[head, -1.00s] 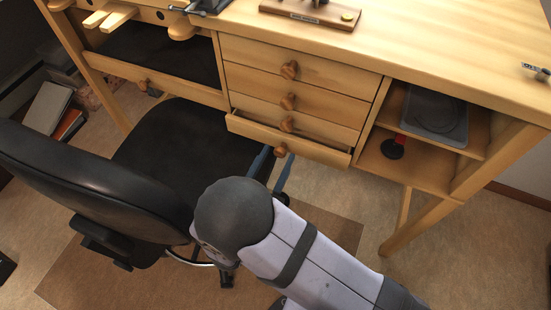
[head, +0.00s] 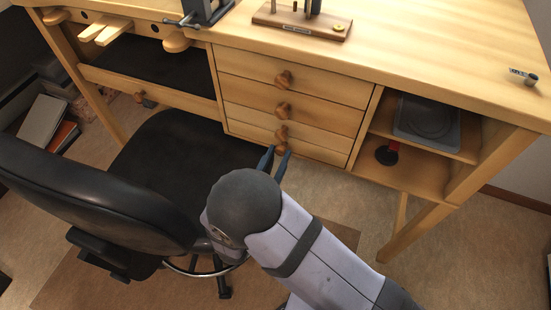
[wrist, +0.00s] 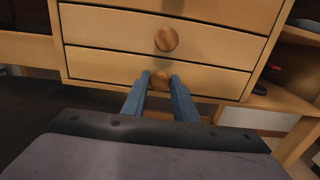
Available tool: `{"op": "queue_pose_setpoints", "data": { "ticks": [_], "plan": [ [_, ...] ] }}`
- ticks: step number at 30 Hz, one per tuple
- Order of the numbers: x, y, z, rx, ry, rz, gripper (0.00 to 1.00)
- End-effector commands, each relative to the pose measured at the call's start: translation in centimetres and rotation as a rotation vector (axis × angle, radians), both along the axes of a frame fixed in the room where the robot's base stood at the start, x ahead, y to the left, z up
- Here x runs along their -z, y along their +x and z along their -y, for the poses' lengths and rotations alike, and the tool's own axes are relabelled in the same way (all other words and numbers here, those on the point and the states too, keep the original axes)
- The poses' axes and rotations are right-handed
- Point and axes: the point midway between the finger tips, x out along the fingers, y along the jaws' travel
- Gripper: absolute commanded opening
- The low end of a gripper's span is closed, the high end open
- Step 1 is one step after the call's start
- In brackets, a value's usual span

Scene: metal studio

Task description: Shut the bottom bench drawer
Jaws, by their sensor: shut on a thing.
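The bottom bench drawer (head: 325,153) is the lowest of the wooden drawers under the bench top, and its front looks flush with the drawers above. No gap shows over it. In the wrist view its front (wrist: 100,69) fills the middle. My gripper (head: 277,154) is at the drawer's front with its two blue fingers pointing forward. They are shut on the drawer's round wooden knob (wrist: 160,82), one finger on each side. The fingers partly hide the knob.
A black office chair (head: 100,190) stands left of my arm, close by. Open shelves (head: 420,174) with a dark tray are right of the drawers. The floor (head: 340,215) below the drawers at right is clear.

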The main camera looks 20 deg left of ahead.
Motion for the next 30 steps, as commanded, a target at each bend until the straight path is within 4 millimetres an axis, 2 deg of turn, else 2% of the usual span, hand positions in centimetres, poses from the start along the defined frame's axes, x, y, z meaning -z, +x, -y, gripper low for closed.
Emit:
{"op": "queue_pose_setpoints", "data": {
  "ticks": [1,3,14,17,30],
  "plan": [
    [-0.2,0.3,0.0,0.005,0.006,0.005,0.31],
    [-0.2,0.3,0.0,0.005,0.006,0.005,0.44],
    [-0.2,-0.1,0.0,0.002,0.004,0.003,0.44],
    [-0.2,-0.8,-0.1,0.000,0.003,0.003,0.44],
    [-0.2,-6.3,-0.1,0.001,0.005,0.004,0.44]
  ]
}}
